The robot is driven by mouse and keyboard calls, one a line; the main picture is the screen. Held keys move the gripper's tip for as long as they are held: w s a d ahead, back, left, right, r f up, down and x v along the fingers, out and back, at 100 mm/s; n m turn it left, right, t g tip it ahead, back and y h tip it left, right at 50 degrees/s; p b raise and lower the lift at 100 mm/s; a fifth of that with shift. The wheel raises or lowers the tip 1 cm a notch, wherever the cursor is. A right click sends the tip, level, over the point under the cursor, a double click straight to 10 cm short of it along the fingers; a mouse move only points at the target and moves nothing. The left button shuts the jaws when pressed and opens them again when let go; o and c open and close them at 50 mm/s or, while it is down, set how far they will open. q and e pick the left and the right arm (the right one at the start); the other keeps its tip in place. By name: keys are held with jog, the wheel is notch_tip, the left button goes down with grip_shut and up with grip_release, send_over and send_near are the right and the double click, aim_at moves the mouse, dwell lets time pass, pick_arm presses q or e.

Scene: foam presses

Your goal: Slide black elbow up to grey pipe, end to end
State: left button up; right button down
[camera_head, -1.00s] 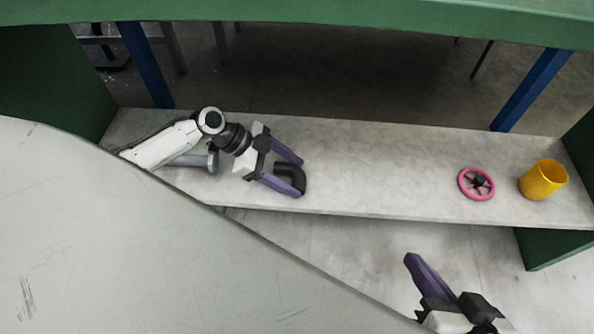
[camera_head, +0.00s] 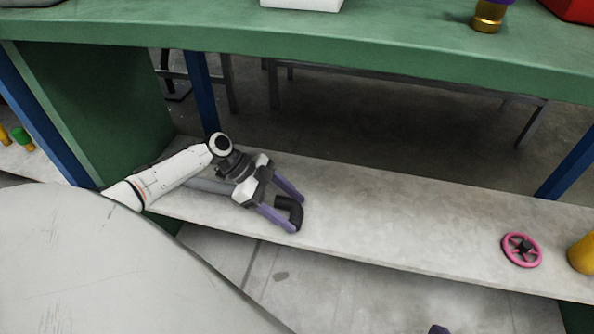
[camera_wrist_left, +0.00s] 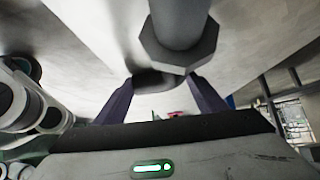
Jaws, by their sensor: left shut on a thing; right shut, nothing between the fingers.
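The black elbow (camera_head: 295,211) lies on the grey shelf, between the purple fingers of my left gripper (camera_head: 294,214), which is shut on it. The grey pipe (camera_head: 208,186) lies on the shelf to the left, partly hidden by my left arm and wrist. In the left wrist view the pipe's hexagonal flange (camera_wrist_left: 180,48) shows close up. The dark elbow (camera_wrist_left: 156,80) is just beyond it, between the fingers. Whether flange and elbow touch, I cannot tell.
A pink handwheel (camera_head: 522,250) and a yellow cup (camera_head: 582,255) are at the shelf's right end. The shelf (camera_head: 400,225) is bare between the elbow and the wheel. A green tabletop (camera_head: 400,48) overhangs behind, with a green side panel (camera_head: 100,110) at left.

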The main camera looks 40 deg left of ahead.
pick_arm(q)
jog(key=shift+s+a, duration=0.15)
jog(key=shift+a, duration=0.25)
pick_arm(e)
jog(key=shift+s, duration=0.15)
pick_arm(q)
jog(key=o, duration=1.3)
pick_arm(e)
jog(key=shift+r, duration=0.1)
jog(key=shift+r, duration=0.1)
pick_arm(q)
jog(key=shift+p+v, duration=0.55)
jog(key=shift+v, duration=0.65)
jog(key=p+v, duration=0.2)
jog(key=v, duration=0.5)
jog(key=shift+a+r, duration=0.25)
pick_arm(e)
jog(key=d+f, duration=0.1)
jog(key=f+g+h, duration=0.1)
jog(key=f, duration=0.1)
jog(key=shift+s+d, duration=0.15)
jog(key=shift+d, duration=0.25)
